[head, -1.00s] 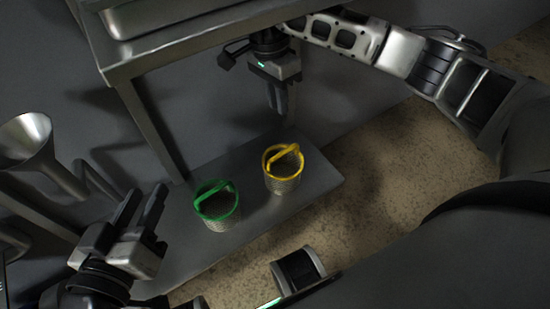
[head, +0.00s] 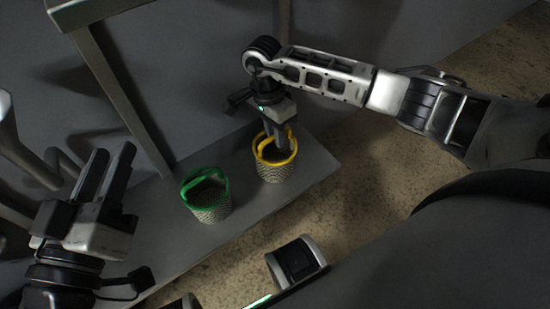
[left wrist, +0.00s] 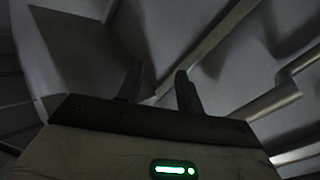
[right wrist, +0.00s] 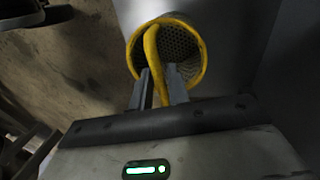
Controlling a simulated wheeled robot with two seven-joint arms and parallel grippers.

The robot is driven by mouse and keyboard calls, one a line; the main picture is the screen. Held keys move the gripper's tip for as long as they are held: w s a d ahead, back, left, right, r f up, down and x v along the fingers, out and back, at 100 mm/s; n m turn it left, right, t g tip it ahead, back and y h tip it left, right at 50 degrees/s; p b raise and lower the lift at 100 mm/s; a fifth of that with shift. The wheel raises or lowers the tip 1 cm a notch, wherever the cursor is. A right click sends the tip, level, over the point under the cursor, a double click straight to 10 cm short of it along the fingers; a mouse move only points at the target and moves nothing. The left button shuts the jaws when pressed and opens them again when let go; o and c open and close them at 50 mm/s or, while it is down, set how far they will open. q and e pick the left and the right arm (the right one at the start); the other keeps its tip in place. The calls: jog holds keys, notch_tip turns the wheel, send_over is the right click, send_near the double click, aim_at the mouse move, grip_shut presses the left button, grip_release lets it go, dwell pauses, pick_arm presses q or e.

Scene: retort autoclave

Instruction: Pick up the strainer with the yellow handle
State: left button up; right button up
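The strainer with the yellow handle (head: 276,168) stands upright on a low grey bench (head: 245,205). Its yellow rim and perforated inside show in the right wrist view (right wrist: 196,62). My right gripper (head: 277,152) is over it, fingers pointing down at the handle. In the right wrist view the yellow handle runs between the fingertips (right wrist: 160,80), with little or no gap; whether they grip it I cannot tell. My left gripper (head: 108,160) is open and empty at the left, away from the strainers; its parted fingers show in the left wrist view (left wrist: 158,85).
A similar strainer with a green handle (head: 207,205) stands close to the left on the bench. A metal frame leg (head: 120,95) rises behind them. Metal funnel-like equipment (head: 20,150) is at the far left. Speckled brown floor (head: 350,190) lies beyond the bench's right edge.

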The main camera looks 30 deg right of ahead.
jog(key=shift+f, duration=0.3)
grip_shut()
jog(key=shift+r, duration=0.2)
